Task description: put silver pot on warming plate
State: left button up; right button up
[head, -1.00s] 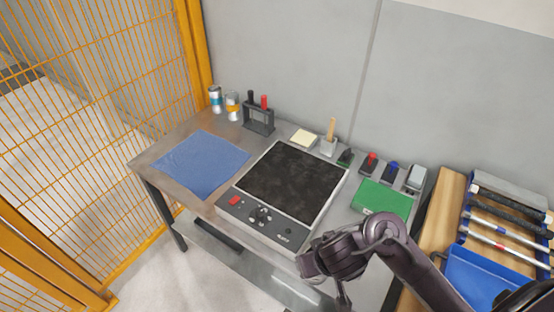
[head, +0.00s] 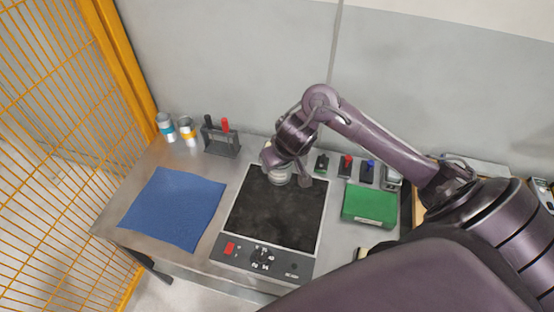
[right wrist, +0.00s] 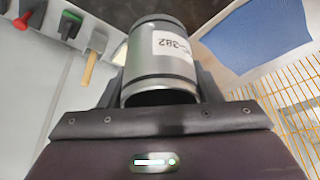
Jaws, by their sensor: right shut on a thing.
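The silver pot (right wrist: 160,62), a metal cylinder with a white label, sits between the fingers of my right gripper (right wrist: 158,85) in the right wrist view. My right gripper is shut on it. In the head view the gripper (head: 288,172) and the partly hidden pot (head: 279,177) are over the far edge of the warming plate (head: 272,212). I cannot tell whether the pot touches the plate. My left gripper is not in view.
A blue cloth (head: 173,208) lies left of the plate and a green box (head: 369,205) lies right. Two cans (head: 187,131) and a tool rack (head: 220,138) stand at the back left. Small tools (head: 346,166) line the back right. A yellow mesh fence (head: 60,130) is at left.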

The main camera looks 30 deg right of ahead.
notch_tip(320, 180, down, 15)
jog(key=b, duration=0.9)
jog(key=shift+w+f, duration=0.1)
jog(key=shift+f, duration=0.15)
jog(key=shift+b, duration=0.3)
jog(key=o, duration=1.1)
jog(key=shift+f, duration=0.1)
jog(key=shift+c, duration=0.2)
